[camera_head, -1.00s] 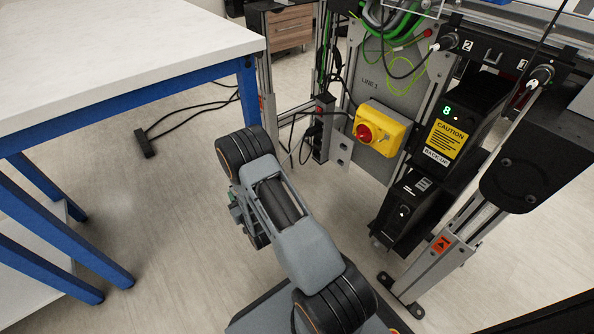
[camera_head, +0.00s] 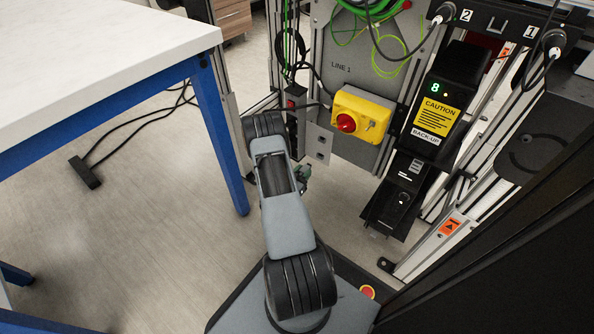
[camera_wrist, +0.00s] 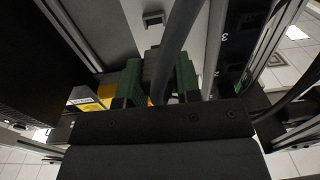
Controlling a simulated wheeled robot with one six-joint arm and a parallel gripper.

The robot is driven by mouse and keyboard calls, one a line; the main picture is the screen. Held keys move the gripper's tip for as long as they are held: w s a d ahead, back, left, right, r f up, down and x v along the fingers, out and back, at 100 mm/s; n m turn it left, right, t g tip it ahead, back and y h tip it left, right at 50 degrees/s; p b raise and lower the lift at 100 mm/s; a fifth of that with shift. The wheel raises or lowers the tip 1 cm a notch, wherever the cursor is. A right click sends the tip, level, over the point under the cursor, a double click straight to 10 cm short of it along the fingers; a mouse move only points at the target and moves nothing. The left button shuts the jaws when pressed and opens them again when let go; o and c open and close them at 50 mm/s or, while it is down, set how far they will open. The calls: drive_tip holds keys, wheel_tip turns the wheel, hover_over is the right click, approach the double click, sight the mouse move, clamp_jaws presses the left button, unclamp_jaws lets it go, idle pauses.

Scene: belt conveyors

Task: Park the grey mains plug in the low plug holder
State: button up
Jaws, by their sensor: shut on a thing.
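My gripper (camera_head: 303,174) is mostly hidden behind my arm in the head view; only a bit of green shows right of the arm. In the wrist view its green fingers (camera_wrist: 158,80) are shut on the grey mains plug (camera_wrist: 153,62). A thick dark cable passes close in front of the fingers. A grey plate (camera_head: 318,143) with two dark square openings stands just above and right of the gripper in the head view. I cannot tell whether it is the low plug holder. A dark square fitting (camera_wrist: 153,19) on a grey panel lies beyond the plug in the wrist view.
A yellow box with a red rotary switch (camera_head: 347,123) is right of the plate. A black back-up unit (camera_head: 440,108) hangs further right. A socket strip (camera_head: 293,118) with cables stands left of the plate. A blue-legged table (camera_head: 222,140) is at left.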

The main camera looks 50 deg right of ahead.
drive_tip(key=shift+s+d+f+g, duration=0.1)
drive_tip(key=shift+s+d+g, duration=0.3)
drive_tip(key=shift+d, duration=0.25)
drive_tip(key=shift+w+d+b, duration=0.15)
drive_tip(key=shift+d+b, duration=0.2)
drive_tip(key=shift+d, duration=1.7)
drive_tip(key=shift+d+b, duration=0.3)
drive_tip(key=shift+d, duration=0.45)
idle(0.9)
drive_tip(key=o, duration=1.1)
drive_tip(key=shift+a+p, duration=2.25)
drive_tip(key=shift+a, duration=4.65)
